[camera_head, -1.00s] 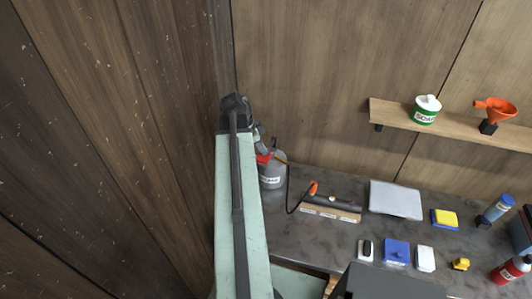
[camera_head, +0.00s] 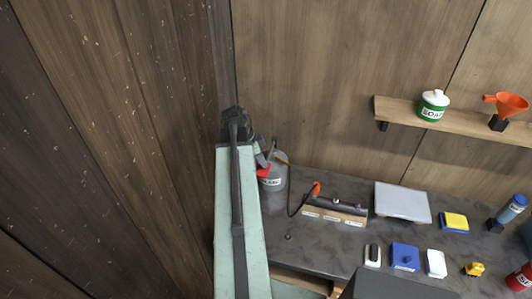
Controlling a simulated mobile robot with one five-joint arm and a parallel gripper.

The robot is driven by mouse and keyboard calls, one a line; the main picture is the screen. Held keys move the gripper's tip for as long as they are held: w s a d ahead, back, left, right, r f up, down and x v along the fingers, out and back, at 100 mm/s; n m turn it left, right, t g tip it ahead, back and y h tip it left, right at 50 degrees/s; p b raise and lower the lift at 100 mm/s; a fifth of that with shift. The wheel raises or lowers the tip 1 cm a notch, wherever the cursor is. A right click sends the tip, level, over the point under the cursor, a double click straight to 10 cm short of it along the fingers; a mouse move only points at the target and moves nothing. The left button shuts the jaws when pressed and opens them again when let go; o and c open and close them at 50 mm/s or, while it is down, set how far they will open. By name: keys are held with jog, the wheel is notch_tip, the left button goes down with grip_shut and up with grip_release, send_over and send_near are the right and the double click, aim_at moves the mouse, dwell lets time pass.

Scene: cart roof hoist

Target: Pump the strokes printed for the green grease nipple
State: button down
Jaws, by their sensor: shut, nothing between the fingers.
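A grey grease canister (camera_head: 273,182) stands at the bench's left back, with a white label and a red part (camera_head: 263,172) on its left side. A black hose runs from it to an orange coupler (camera_head: 316,189) at the left end of a dark bar on a wooden nipple block (camera_head: 347,220). The block has small knobs on top and several pale labels, too small to read. I cannot tell which nipple is green. My gripper (camera_head: 264,155) is shut and empty beside the canister's upper left, partly hidden by my arm; I cannot tell whether it touches the pump.
A shelf (camera_head: 455,121) holds a soap tub (camera_head: 433,105) and orange funnel (camera_head: 508,104). A small dark object (camera_head: 288,237) lies on the bench.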

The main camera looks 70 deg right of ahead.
notch_tip(320, 180, up, 8)
jog(key=p, duration=0.7)
jog(key=shift+f, duration=0.15)
dwell(1.6)
notch_tip(320, 180, down, 8)
jog(key=b, duration=0.8)
jog(key=shift+f, duration=0.1)
notch_tip(320, 180, up, 8)
jog(key=p, duration=0.8)
jog(key=shift+r, duration=0.25)
